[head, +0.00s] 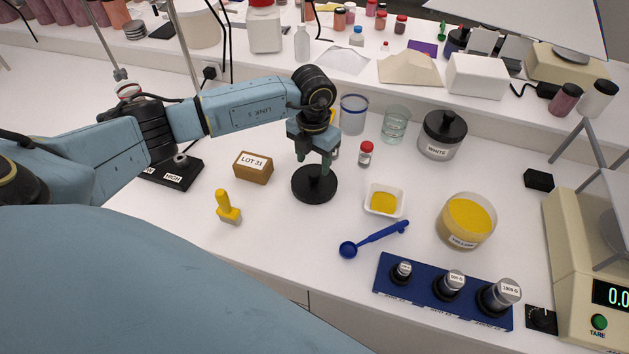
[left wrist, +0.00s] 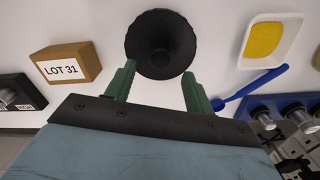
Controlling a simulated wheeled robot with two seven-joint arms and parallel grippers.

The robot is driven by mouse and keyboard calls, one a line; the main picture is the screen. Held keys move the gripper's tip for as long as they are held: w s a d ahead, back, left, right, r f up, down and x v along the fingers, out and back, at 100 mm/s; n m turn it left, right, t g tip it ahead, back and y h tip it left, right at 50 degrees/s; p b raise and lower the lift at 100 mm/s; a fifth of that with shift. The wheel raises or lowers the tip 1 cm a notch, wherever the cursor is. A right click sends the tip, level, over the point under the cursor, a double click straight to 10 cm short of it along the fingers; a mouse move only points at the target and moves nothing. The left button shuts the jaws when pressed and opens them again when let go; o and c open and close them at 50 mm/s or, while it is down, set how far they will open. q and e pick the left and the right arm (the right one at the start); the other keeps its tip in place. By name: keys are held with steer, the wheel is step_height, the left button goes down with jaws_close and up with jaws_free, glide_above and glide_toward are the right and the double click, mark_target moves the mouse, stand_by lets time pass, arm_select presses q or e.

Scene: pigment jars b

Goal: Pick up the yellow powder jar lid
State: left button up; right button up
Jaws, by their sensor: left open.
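The black round lid with a knob (head: 315,194) lies flat on the white bench. The open yellow powder jar (head: 467,217) stands to the right, full of yellow powder and without a lid on it. My left gripper (head: 316,168) points down just above the lid, its jaws open around or close above the knob. In the left wrist view the lid (left wrist: 160,30) shows beyond my left gripper's fingertips (left wrist: 158,72), with the knob roughly centred between them. Whether the fingers touch the knob cannot be told. My right gripper is in neither view.
A brown LOT 31 block (head: 253,167) and a yellow stamp-like piece (head: 228,210) stand left of the lid. A small red-capped bottle (head: 366,153), a white dish (head: 384,213) and a blue scoop (head: 372,239) are to its right. The white jar (head: 441,135) stands behind.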

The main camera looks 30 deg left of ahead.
mark_target(314, 171)
arm_select(q)
steer(key=shift+f, duration=0.75)
steer(key=f, duration=0.2)
steer(key=f+p, duration=0.1)
steer(key=shift+w+f, duration=0.2)
steer(key=shift+w, duration=0.05)
steer(key=shift+f, duration=0.2)
steer(key=c, duration=1.1)
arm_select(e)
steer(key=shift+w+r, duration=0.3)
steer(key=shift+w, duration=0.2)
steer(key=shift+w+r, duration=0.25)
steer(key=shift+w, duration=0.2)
